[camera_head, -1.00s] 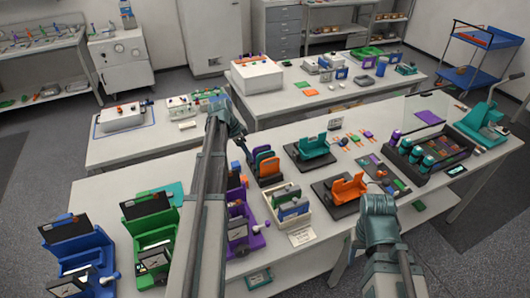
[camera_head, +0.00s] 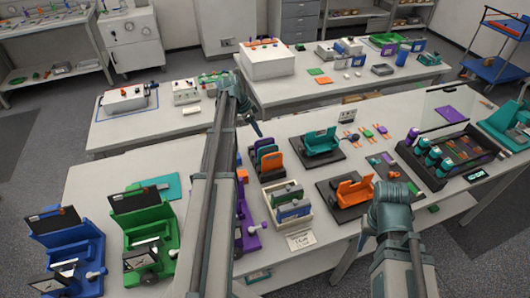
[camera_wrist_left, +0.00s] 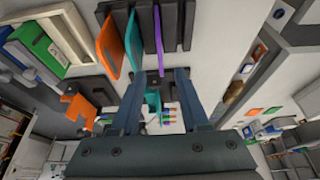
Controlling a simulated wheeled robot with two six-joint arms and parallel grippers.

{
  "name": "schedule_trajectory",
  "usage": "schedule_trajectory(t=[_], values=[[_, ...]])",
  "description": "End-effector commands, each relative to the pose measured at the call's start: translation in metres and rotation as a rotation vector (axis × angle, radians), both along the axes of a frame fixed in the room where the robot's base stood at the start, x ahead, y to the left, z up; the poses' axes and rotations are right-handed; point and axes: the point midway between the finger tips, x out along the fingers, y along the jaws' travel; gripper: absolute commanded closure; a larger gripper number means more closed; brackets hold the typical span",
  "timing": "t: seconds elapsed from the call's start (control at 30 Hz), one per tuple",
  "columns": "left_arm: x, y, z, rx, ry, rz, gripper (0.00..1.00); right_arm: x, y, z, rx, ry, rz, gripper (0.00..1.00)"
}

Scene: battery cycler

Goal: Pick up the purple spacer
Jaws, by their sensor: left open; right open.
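A thin purple plate (camera_wrist_left: 158,50) stands in a dark slotted rack (camera_wrist_left: 172,20) in the left wrist view, beside a teal plate (camera_wrist_left: 134,42) and an orange one (camera_wrist_left: 109,45). I cannot tell for certain whether this plate is the spacer. In the head view the rack's plates (camera_head: 268,160) stand right of my left arm. My left gripper (camera_head: 257,131) is open and empty above the table behind the rack; its fingers also show in the left wrist view (camera_wrist_left: 157,76). My right gripper (camera_head: 392,180) is open, right of an orange fixture (camera_head: 355,188).
A teal fixture (camera_head: 321,143) stands right of the rack. A cream bin (camera_head: 274,217) of plates sits in front. Small coloured pieces lie right of the teal fixture. A dark tray (camera_head: 433,181) holds teal-capped cylinders. Blue (camera_head: 62,243) and green (camera_head: 139,246) holders stand front left.

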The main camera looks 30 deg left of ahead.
Motion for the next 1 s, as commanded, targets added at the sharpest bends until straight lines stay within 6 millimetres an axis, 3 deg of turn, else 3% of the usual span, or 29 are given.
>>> schedule_trajectory(t=[0.03, 0.3, 0.73, 1.0], values=[[0.003, -0.002, -0.015, 0.0, 0.0, -0.001, 0.55, 0.0, 0.0, -0.015, 0.0, 0.0, 0.002, 0.5], [0.015, -0.012, -0.053, 0.0, 0.0, -0.001, 0.55, 0.0, 0.0, -0.053, -0.001, 0.0, 0.006, 0.5], [0.02, -0.017, -0.065, 0.0, 0.0, 0.0, 0.55, 0.0, 0.0, -0.065, -0.001, 0.0, 0.005, 0.5], [0.027, -0.021, -0.096, 0.001, 0.0, -0.002, 0.55, 0.0, 0.0, -0.096, -0.001, 0.0, 0.004, 0.5]])
